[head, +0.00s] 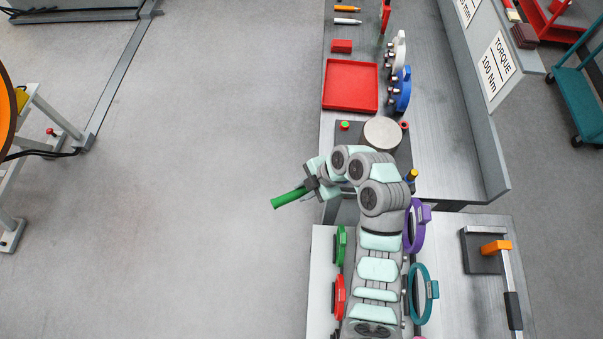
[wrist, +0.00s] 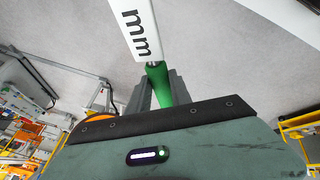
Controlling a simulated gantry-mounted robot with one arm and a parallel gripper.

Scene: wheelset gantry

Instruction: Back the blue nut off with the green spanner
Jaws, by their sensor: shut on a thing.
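The green spanner (head: 290,197) is held out to the left of the bench, over the grey floor. My gripper (head: 314,188) is shut on it. In the wrist view the green handle (wrist: 158,85) lies between my dark fingers (wrist: 160,98). A white strip marked "mm" (wrist: 136,25) shows just above it; I cannot tell whether it belongs to the spanner. The spanner's far end is not clear. I cannot pick out the blue nut. A blue ring-shaped part (head: 402,90) stands on the bench, but I cannot tell that it is the nut.
A red tray (head: 350,86) and a red block (head: 341,46) lie on the bench. A round grey disc (head: 382,133) is beside my arm. Purple (head: 414,226), teal (head: 430,289), green (head: 341,245) and red (head: 339,296) ring parts flank my arm.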

